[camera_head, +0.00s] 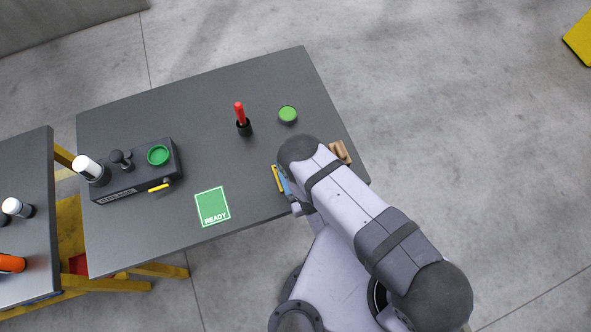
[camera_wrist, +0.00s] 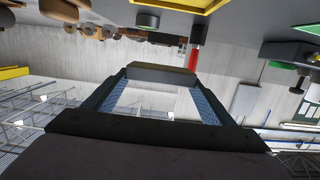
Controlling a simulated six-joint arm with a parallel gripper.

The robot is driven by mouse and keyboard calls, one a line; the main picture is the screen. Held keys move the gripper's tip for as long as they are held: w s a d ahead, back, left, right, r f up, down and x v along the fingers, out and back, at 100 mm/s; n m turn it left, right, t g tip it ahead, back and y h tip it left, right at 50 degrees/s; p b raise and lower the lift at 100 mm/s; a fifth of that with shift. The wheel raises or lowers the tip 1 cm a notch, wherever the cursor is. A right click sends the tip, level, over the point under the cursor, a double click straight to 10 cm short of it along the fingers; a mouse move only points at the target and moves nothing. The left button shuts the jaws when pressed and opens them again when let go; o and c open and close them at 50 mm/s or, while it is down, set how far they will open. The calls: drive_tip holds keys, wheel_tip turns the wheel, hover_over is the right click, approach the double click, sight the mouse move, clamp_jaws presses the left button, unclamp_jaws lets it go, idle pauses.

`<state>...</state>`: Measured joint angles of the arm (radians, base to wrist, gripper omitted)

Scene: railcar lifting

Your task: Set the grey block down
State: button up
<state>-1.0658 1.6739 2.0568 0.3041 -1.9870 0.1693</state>
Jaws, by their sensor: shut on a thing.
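The grey block (camera_wrist: 161,76) shows in the wrist view as a dark grey bar between the tips of my gripper (camera_wrist: 160,84). My gripper is shut on it, with a blue-padded finger at each side. In the head view my gripper (camera_head: 286,184) is at the table's front right, mostly covered by my arm. The block cannot be made out there. A yellow-edged mark (camera_head: 277,178) shows just left of the gripper, and a yellow outline also shows at the top of the wrist view (camera_wrist: 185,10). I cannot tell whether the block touches the table.
The dark table (camera_head: 200,105) holds a red stick (camera_head: 240,112) in a black holder, a green disc (camera_head: 288,113), a green READY card (camera_head: 212,206) and a control box (camera_head: 135,180). Brown pieces (camera_head: 341,152) lie near the right edge. The table's middle is clear.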

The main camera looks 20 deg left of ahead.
wheel_tip(320, 180, down, 6)
drive_tip(key=shift+r+b, duration=0.2)
drive_tip(key=shift+b, duration=0.9)
drive_tip(key=shift+f+b, duration=0.3)
drive_tip(key=shift+f, duration=0.05)
drive_tip(key=shift+f+b, duration=1.6)
drive_tip(key=shift+f, duration=0.2)
drive_tip(key=shift+f, duration=0.2)
drive_tip(key=o, duration=1.3)
drive_tip(key=shift+r, duration=0.15)
